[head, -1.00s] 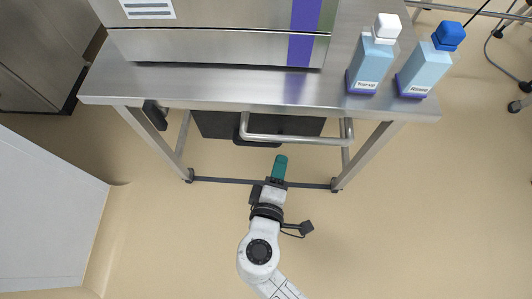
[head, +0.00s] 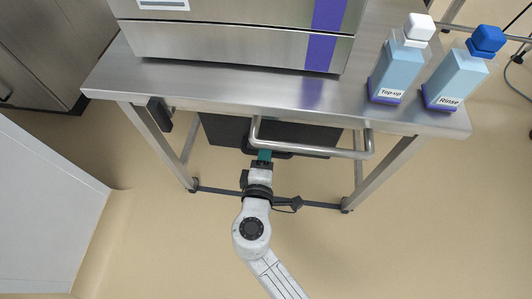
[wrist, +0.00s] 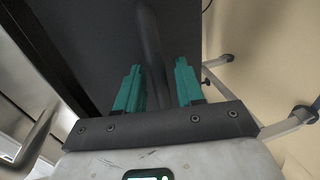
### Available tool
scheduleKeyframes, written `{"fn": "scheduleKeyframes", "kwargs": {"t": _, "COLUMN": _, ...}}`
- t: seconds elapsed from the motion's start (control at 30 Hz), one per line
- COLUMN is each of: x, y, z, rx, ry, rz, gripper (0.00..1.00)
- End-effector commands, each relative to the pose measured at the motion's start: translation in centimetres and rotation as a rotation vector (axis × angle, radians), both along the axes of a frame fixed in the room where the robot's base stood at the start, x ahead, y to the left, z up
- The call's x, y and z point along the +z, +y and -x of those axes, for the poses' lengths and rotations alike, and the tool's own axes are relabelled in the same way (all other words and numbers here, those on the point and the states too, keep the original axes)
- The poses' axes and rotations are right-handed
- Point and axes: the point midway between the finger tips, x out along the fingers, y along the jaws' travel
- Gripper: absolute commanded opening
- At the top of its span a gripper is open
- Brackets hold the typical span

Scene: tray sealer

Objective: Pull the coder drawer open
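The coder drawer is the dark grey box (head: 222,130) under the steel table, partly hidden by the tabletop. Its front fills much of the wrist view (wrist: 95,40). A dark bar handle (wrist: 151,45) stands out from that front; its near part shows under the rail in the head view (head: 290,154). My gripper (head: 264,156) is at the handle, its teal fingertips partly hidden under the rail. In the wrist view my gripper (wrist: 158,85) is open, with the bar seen between its two fingers. No contact on the bar is visible.
A steel tube rail (head: 318,152) sticks out from the table's front edge, just above my fingers. The steel table (head: 210,86) bears the sealer (head: 230,45), a Top-up bottle (head: 398,70) and a Rinse bottle (head: 458,80). The floor in front is open.

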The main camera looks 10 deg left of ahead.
Motion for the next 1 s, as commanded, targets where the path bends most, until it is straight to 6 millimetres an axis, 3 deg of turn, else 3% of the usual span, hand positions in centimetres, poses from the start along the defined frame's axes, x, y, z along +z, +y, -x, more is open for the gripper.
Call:
{"fn": "scheduleKeyframes", "kwargs": {"t": 0.37, "x": -0.10, "y": -0.06, "z": -0.55, "rx": -0.001, "ry": 0.000, "rz": 0.000, "gripper": 0.38}}
{"fn": "scheduleKeyframes", "kwargs": {"t": 0.77, "x": -0.10, "y": -0.05, "z": -0.52, "rx": -0.001, "ry": 0.000, "rz": 0.000, "gripper": 0.00}}
{"fn": "scheduleKeyframes", "kwargs": {"t": 1.0, "x": -0.12, "y": -0.04, "z": -0.51, "rx": 0.000, "ry": 0.001, "rz": 0.000, "gripper": 0.00}}
